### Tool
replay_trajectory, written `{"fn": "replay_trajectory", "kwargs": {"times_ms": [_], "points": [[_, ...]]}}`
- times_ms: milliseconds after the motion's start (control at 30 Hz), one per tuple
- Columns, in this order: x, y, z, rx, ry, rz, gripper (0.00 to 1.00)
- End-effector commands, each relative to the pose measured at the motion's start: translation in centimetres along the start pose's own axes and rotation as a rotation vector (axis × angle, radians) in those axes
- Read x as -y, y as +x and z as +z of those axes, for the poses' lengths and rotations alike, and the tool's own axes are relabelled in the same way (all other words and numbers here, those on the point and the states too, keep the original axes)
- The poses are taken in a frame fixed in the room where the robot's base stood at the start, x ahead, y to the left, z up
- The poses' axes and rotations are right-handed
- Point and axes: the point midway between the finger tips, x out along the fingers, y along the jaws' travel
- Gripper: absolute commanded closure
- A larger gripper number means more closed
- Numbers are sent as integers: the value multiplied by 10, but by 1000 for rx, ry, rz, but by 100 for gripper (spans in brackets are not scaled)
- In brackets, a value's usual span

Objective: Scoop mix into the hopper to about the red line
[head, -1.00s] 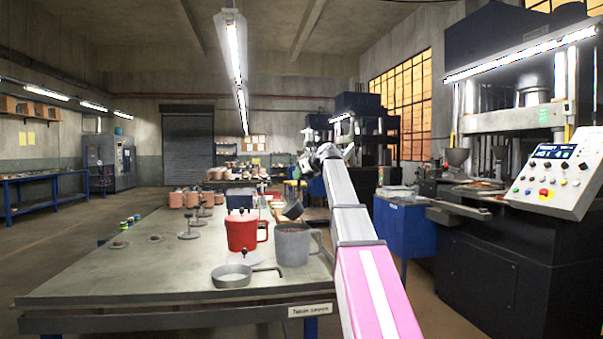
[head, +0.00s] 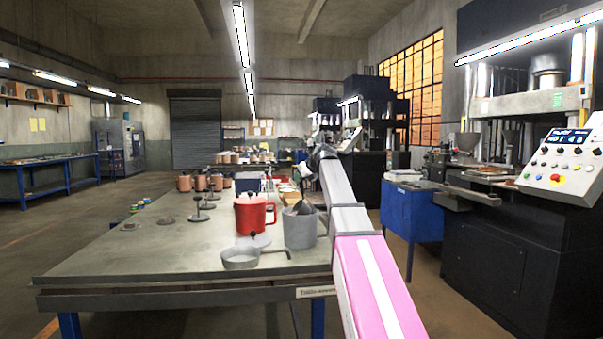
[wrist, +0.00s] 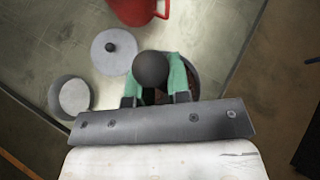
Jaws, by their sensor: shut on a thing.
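My gripper (head: 303,172) is above the grey pot (head: 300,232) at the right of the bench. In the wrist view, its green-padded fingers (wrist: 153,84) are shut on a dark round-ended handle (wrist: 151,68), which I take to be the scoop's. The dark scoop (head: 302,208) shows tilted at the pot's mouth, its lower part hidden by the rim. The mix in the pot is mostly hidden now.
A red mug (head: 252,213) stands left of the pot. A round lid (head: 256,240) and a shallow grey pan with a handle (head: 240,258) lie in front. A blue cabinet (head: 411,212) stands between bench and press.

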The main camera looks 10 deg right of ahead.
Motion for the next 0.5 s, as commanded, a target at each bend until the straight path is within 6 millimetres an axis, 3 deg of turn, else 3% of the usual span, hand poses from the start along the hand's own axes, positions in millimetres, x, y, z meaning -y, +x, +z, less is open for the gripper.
{"fn": "replay_trajectory", "kwargs": {"times_ms": [500], "points": [[-1,22,-39,21,29,15,100]]}}
